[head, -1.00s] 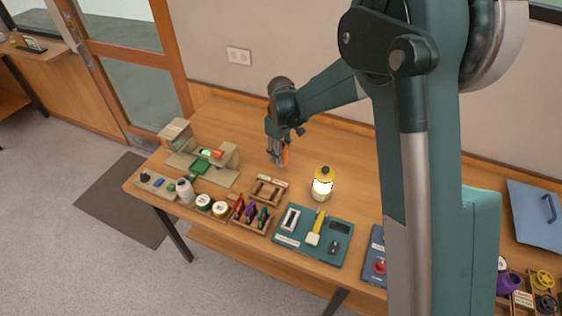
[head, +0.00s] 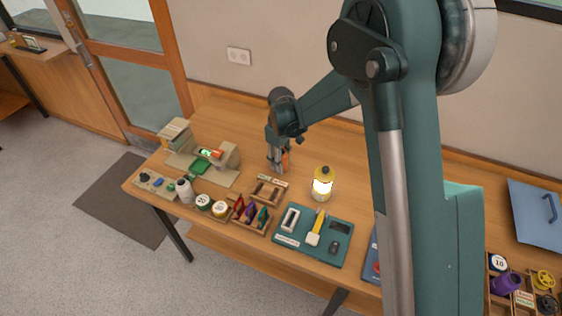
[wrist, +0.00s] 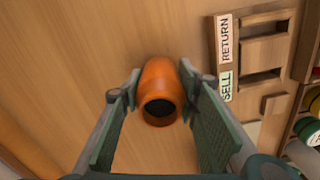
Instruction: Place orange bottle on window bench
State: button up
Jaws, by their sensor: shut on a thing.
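The orange bottle (head: 286,161) is between the fingers of my gripper (head: 280,166), over the back middle of the long wooden bench (head: 345,150). The wrist view shows the bottle (wrist: 159,82) with its round dark opening facing the camera and a finger against each side. My gripper (wrist: 160,92) is shut on it. I cannot tell whether the bottle's base touches the wood. Fingers hide part of it in the head view. No bench in view is labelled as the window bench; a second wooden bench (head: 45,57) stands at the far left below a dark-framed window.
A wooden tray (head: 268,190) with RETURN and SELL labels lies close to my gripper. A teal tool mat (head: 312,235) and several small goods line the front edge. Bare wood lies behind.

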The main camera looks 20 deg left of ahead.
jog(key=o, duration=1)
jog(key=shift+r, duration=0.15)
notch_tip(320, 180, up, 12)
jog(key=shift+f+p, duration=0.1)
jog(key=shift+p, duration=0.3)
jog(key=shift+d, duration=0.1)
dwell(0.5)
